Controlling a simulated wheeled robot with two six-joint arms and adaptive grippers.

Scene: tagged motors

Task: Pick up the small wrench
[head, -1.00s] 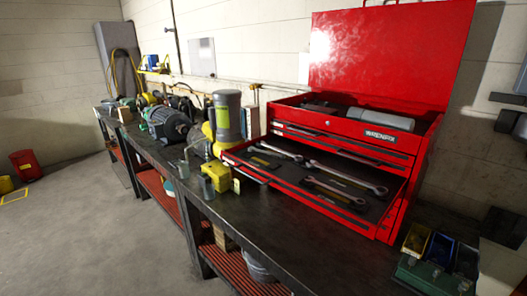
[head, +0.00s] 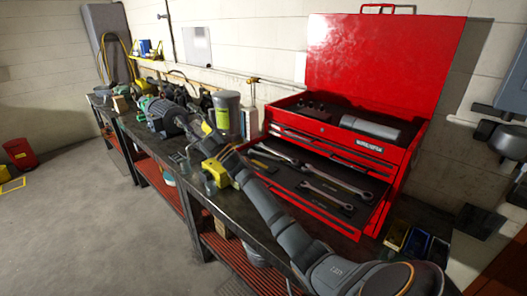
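Several silver combination wrenches lie in the open drawer (head: 300,174) of the red tool chest. One long wrench (head: 338,180) lies toward the right, with a shorter one (head: 327,193) in front of it. Another wrench (head: 277,153) lies at the drawer's left end. I cannot tell for sure which is the small wrench. My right arm comes in from the lower right, and its gripper (head: 207,132) is left of the drawer, above the bench near the motor. It is small and dark against clutter, so its opening is unclear. My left gripper is not in view.
The red tool chest (head: 375,152) stands on a dark workbench (head: 235,232) with its lid up. A grey-green motor (head: 166,116), a yellow block (head: 232,167) and a grey-yellow canister (head: 228,112) stand left of it. Small bins (head: 415,243) sit at the right.

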